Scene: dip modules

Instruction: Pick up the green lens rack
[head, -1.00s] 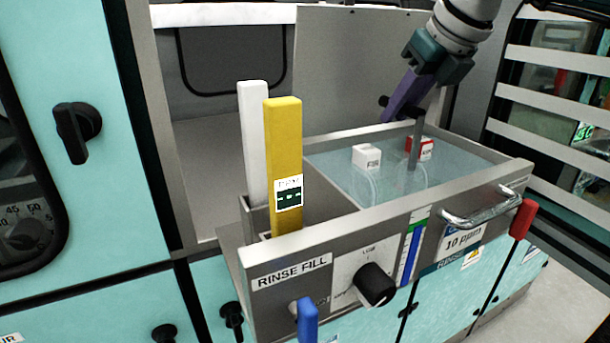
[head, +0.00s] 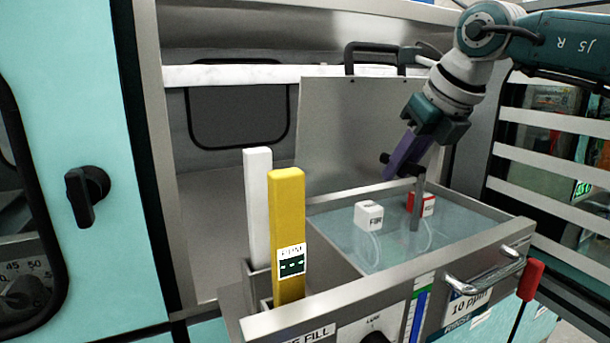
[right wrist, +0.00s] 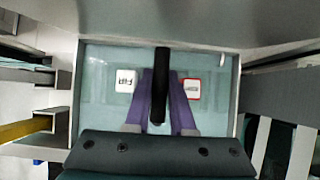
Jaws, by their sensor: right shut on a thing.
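No green lens rack body shows clearly in either view. My right gripper (head: 398,168), with purple fingers, is shut on a black handle bar (head: 414,170) above the rinse tank (head: 350,246). A grey post (head: 416,205) runs from this bar down into the tank. In the right wrist view the black handle (right wrist: 160,85) lies between the purple fingers, and what is below it is hidden. I cannot tell whether the post belongs to the rack. My left gripper is not in view.
A white block (head: 368,215) and a red-and-white block (head: 427,204) stand in the tank near the post. A yellow bar (head: 287,230) and a white bar (head: 258,200) stand upright at the tank's left. A grey panel (head: 350,130) rises behind.

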